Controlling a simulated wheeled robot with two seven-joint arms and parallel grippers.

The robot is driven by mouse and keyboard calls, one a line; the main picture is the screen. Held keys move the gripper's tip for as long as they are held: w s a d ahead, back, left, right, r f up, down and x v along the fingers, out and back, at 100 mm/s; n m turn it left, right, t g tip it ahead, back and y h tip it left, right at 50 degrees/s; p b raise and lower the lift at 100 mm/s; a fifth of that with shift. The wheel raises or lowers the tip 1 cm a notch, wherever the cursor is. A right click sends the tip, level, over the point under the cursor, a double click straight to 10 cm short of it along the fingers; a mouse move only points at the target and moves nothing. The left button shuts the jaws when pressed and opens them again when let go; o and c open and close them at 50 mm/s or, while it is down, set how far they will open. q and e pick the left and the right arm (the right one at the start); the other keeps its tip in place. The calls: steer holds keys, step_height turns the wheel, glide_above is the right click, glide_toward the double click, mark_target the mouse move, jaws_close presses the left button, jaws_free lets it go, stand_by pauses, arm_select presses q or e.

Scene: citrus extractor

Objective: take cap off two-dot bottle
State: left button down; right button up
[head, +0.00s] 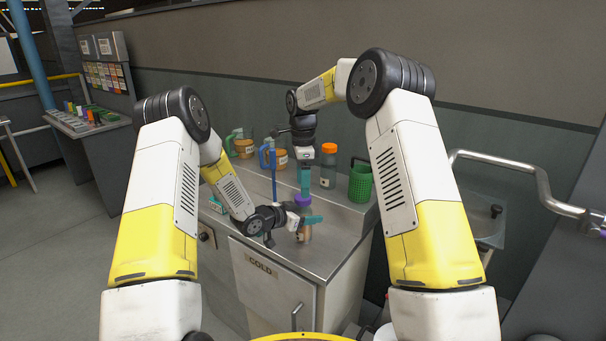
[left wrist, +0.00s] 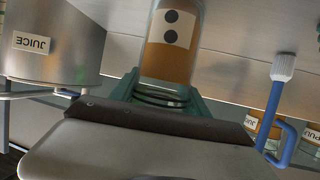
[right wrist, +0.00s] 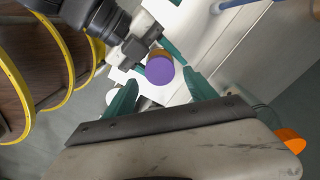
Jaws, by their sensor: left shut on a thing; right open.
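The two-dot bottle (head: 306,236) stands on the steel counter with its purple cap (head: 303,199) on top. Its label with two black dots (left wrist: 171,27) and amber contents show in the left wrist view. My left gripper (head: 306,220) is shut around the bottle below the cap, with teal fingers at its sides (left wrist: 162,95). My right gripper (head: 304,182) is open and points down above the cap. In the right wrist view, the purple cap (right wrist: 160,70) lies between the tips of the open right fingers, and contact cannot be told. My left gripper partly hides the bottle.
An orange-capped bottle (head: 328,165) and a green basket (head: 360,183) stand to the right at the back. A thin blue-handled thing (left wrist: 273,108) is near the bottle.

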steer(key=shift+f, duration=2.1)
steer(key=shift+c, duration=0.5)
jaws_close()
steer(key=n, duration=0.6)
steer(key=shift+n, duration=0.4)
steer(key=n, duration=0.6)
steer(key=shift+o, duration=0.9)
jaws_free()
steer(key=shift+r, duration=0.2)
